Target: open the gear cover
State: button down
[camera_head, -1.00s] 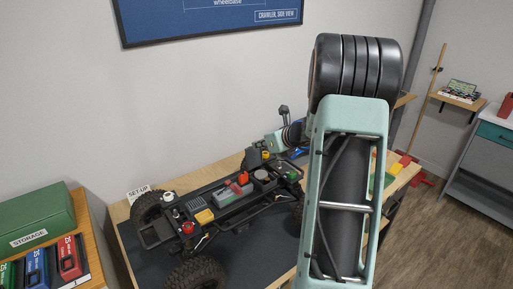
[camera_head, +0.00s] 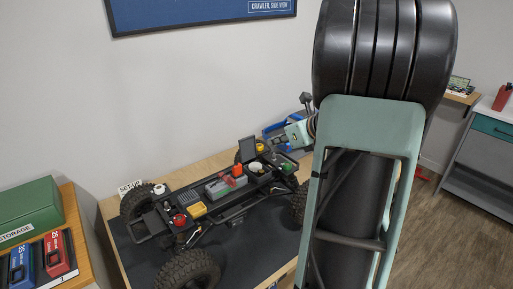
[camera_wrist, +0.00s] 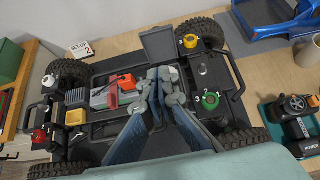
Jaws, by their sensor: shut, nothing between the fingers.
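The gear cover appears to be the dark flat panel (camera_head: 248,148) standing raised at the far side of the crawler chassis (camera_head: 168,222). In the wrist view the panel (camera_wrist: 159,42) stands up beyond the fingertips, with its inner or outer face toward me. My gripper (camera_wrist: 160,76) is shut and empty over the middle of the chassis, just in front of the panel's lower edge. I cannot tell whether the fingertips touch it. The fingers hide part of the chassis below, and my arm hides much of the right side in the head view.
A green dial (camera_wrist: 210,100) with numbers and a yellow-topped post (camera_wrist: 190,41) stand right of my fingers. A red-topped part (camera_wrist: 127,81) lies close on the left.

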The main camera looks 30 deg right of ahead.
send_near(247, 144)
jog(key=f, duration=0.2)
jog(key=w+f, duration=0.1)
jog(key=f, duration=0.1)
jog(key=shift+w+a, duration=0.15)
jog(key=shift+w, duration=0.05)
jog(key=shift+w+a+p, duration=0.15)
jog(key=shift+w+p, duration=0.35)
jog(key=shift+w, duration=0.75)
jog(key=shift+w+f, duration=0.1)
jog(key=shift+w, duration=0.45)
jog(key=shift+a+p, duration=0.1)
jog(key=shift+p, duration=0.35)
